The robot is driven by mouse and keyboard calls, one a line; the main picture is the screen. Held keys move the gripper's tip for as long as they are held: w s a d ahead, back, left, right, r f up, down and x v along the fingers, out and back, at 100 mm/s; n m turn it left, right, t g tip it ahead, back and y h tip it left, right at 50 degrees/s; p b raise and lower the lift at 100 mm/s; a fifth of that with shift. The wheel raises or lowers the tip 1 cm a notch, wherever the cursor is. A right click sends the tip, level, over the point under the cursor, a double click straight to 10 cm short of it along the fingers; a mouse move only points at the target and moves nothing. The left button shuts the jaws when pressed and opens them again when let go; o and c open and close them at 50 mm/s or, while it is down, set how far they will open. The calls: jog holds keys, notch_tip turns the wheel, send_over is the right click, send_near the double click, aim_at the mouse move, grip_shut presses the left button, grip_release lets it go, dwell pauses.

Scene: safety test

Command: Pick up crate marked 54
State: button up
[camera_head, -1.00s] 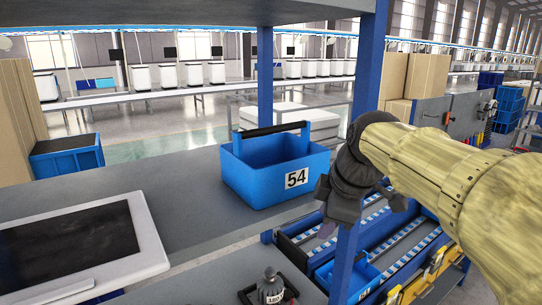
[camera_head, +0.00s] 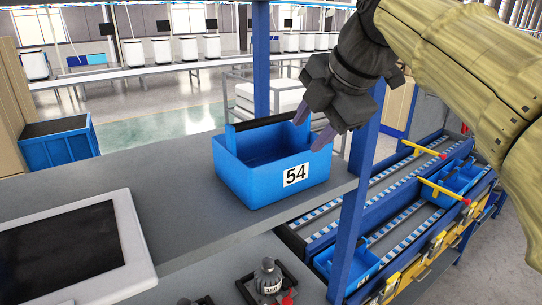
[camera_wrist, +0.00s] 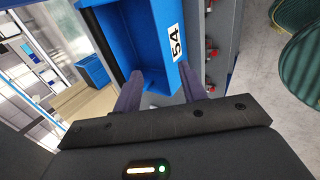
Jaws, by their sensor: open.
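The blue crate marked 54 (camera_head: 262,178) stands upright on the grey shelf (camera_head: 190,215), near its right edge. Its white label faces forward, and a dark handle bar runs along its back rim. The inside that shows looks empty. My gripper (camera_head: 318,128) is above and at the crate's back right corner, fingers pointing down. In the wrist view the crate (camera_wrist: 140,40) lies just beyond the two open, empty fingers (camera_wrist: 160,90). I cannot tell whether a finger touches the rim.
A blue upright post (camera_head: 352,215) stands right of the crate. A monitor (camera_head: 75,250) lies on the shelf at left. A weight marked 180 (camera_head: 268,277) sits on a lower level. Roller lanes (camera_head: 395,200) with blue bins are at right.

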aim_at(273, 117)
jog(key=w+a+p, duration=0.3)
jog(key=w+a, duration=0.2)
jog(key=w, duration=0.3)
jog(key=shift+p, duration=0.35)
jog(key=shift+w, duration=0.1)
jog(key=shift+w, duration=0.15)
jog(key=shift+w+a+p, duration=0.25)
jog(key=shift+a+p, duration=0.05)
jog(key=p+x, duration=0.1)
jog(key=x, duration=0.4)
jog(key=shift+s, duration=0.1)
